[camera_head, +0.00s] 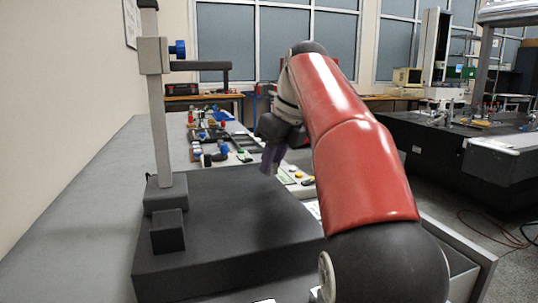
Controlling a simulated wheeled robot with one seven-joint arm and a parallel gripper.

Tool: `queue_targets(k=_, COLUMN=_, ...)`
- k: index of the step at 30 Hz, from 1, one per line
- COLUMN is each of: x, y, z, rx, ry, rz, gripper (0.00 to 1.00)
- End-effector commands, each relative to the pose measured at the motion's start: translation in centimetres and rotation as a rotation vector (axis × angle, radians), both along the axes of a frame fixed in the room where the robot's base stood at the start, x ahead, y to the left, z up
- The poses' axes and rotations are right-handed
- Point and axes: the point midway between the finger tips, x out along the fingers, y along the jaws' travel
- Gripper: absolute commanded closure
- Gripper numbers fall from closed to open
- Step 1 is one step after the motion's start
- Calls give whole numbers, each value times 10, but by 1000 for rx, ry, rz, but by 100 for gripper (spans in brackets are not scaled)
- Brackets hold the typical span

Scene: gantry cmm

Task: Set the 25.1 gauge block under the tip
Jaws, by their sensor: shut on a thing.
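A grey height stand (159,120) rises at the left of a dark granite plate (255,225). Its dark arm (200,66) reaches right, with a short tip (227,74) pointing down, high above the plate. My gripper (271,160) points down over the plate's far right part, to the right of the tip and lower than it. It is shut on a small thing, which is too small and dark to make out. I cannot read any block's marking, so I cannot tell which is the 25.1 gauge block.
A dark box (168,232) stands on the plate in front of the stand's foot. Several small tools and coloured parts (215,140) lie on the grey bench behind the plate. My red arm hides the plate's right side. The plate's middle is clear.

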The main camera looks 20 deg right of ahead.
Motion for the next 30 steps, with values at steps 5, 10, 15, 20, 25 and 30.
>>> queue_targets(k=5, x=0, y=12, z=-4, rx=0, ry=0, rz=4, gripper=100)
queue_targets(k=10, x=-1, y=24, z=-9, rx=0, ry=-1, rz=4, gripper=100)
queue_targets(k=15, x=0, y=37, z=-16, rx=-1, ry=-2, rz=6, gripper=100)
queue_targets(k=20, x=0, y=49, z=-21, rx=-1, ry=-1, rz=6, gripper=100)
queue_targets(k=25, x=-1, y=63, z=-17, rx=-2, ry=-1, rz=5, gripper=100)
queue_targets(k=30, x=0, y=75, z=-19, rx=0, ry=-1, rz=3, gripper=100)
